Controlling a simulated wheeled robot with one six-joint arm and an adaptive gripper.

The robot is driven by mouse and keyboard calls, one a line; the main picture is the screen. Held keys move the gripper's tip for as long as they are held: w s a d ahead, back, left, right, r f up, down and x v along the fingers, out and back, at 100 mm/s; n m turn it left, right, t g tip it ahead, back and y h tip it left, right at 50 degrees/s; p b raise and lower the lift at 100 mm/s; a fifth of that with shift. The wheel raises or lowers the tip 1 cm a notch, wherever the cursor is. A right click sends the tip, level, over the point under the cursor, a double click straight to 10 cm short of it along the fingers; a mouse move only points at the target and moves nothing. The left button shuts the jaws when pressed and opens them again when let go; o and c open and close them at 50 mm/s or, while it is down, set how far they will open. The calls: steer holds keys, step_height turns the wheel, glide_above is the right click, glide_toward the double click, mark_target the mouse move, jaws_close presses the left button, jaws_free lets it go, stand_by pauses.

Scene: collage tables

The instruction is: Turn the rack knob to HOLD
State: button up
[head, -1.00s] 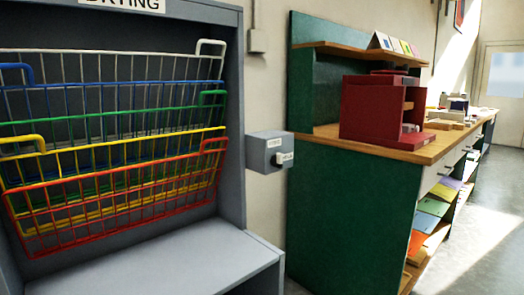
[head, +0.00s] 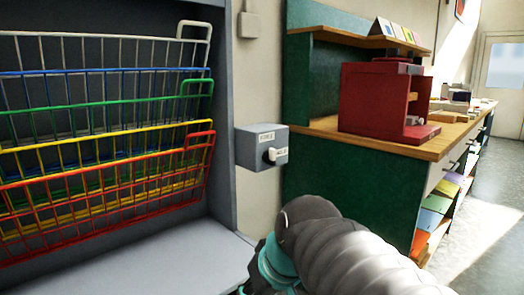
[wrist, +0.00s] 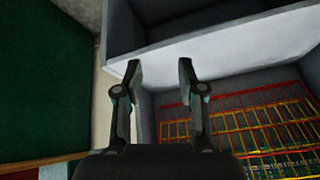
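The rack knob (head: 270,154) is a small pale knob on the front of a grey control box (head: 258,141) on the wall, between the drying rack and the green bench. Small labels sit on the box, too small to read for certain. My arm reaches in from the bottom right of the head view, below the box; the gripper's fingers are not visible there. In the wrist view my gripper (wrist: 158,78) is open and empty, its two fingers apart in front of the rack's grey shelf. The knob is not visible in the wrist view.
The grey drying rack holds wire baskets in white, blue, green, yellow and red (head: 120,175); its grey ledge (head: 190,265) juts out below. The green bench (head: 335,175) with a red machine (head: 375,98) stands right of the box. Floor (head: 500,190) is open at the far right.

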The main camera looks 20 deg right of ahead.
steer(key=w+d+r+t+y, duration=0.1)
steer(key=w+d+r, duration=0.3)
steer(key=w+r, duration=0.3)
steer(key=n+t+y+b, duration=0.2)
steer(key=n+t+b, duration=0.15)
steer(key=t, duration=0.25)
glide_toward(274, 149)
steer(key=p+x, duration=0.2)
steer(key=x, duration=0.7)
steer(key=shift+w, duration=0.3)
steer(key=shift+f, duration=0.1)
jaws_close()
